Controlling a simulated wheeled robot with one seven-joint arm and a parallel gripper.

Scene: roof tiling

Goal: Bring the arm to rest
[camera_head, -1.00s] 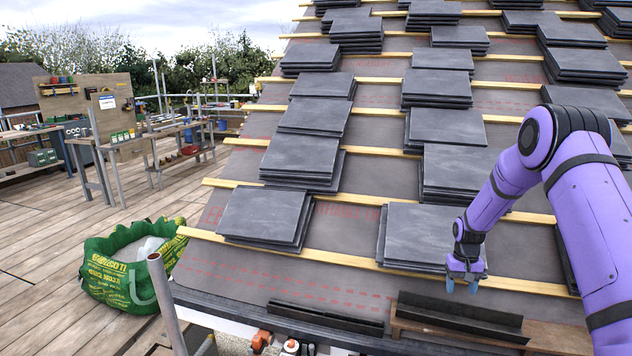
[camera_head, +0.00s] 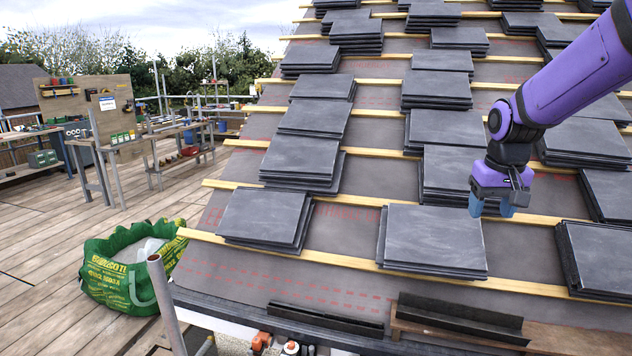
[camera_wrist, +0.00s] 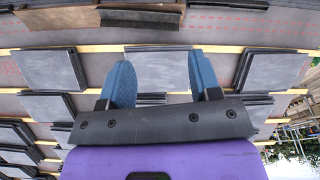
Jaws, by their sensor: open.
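My gripper (camera_head: 491,206) is at the right in the head view, above the stacked slates, with its blue fingertips pointing down. It is open and empty. In the wrist view the two blue fingers (camera_wrist: 160,80) stand well apart with nothing between them. A stack of grey slates (camera_head: 432,238) lies on the lowest batten, below and left of my gripper. Another slate stack (camera_head: 458,172) lies just behind the gripper, partly hidden by it. My purple arm reaches in from the upper right edge.
More slate stacks (camera_head: 265,216) cover the battens (camera_head: 340,198) up the sloping roof. Dark angled pieces (camera_head: 460,318) lie at the eave. A green bag (camera_head: 128,262) stands on the deck at the left. A workbench (camera_head: 150,140) stands behind it. The deck between is mostly clear.

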